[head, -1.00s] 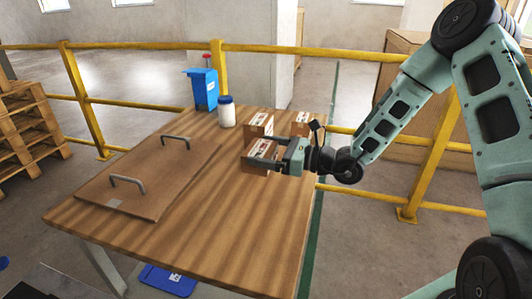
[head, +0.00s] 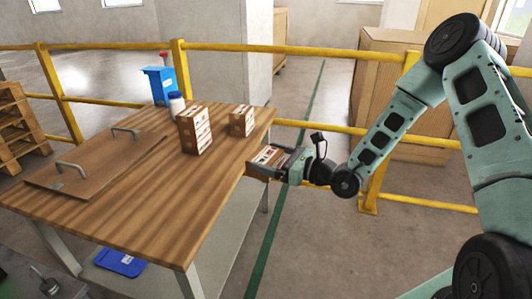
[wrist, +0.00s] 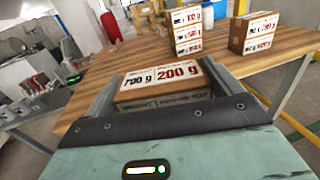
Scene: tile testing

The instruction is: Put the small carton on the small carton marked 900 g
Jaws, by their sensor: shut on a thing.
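My gripper (head: 272,158) is shut on a small carton (head: 262,162), brown with a white label. In the wrist view this held carton (wrist: 165,80) reads 700 g and 200 g, between the two fingers. In the head view it appears at the table's right edge. A tall carton or stack of cartons (head: 195,130) stands on the table to its left; it shows in the wrist view (wrist: 187,32) with several weight labels. Another small carton (head: 242,121) stands further back; it is at the right in the wrist view (wrist: 255,35). I cannot clearly read a 900 g mark.
The wooden table (head: 150,205) is clear in front. A hinged-looking board with two handles (head: 95,165) lies at its left. A white jar (head: 177,105) and a blue container (head: 159,86) stand at the back. Yellow railing (head: 330,127) runs behind.

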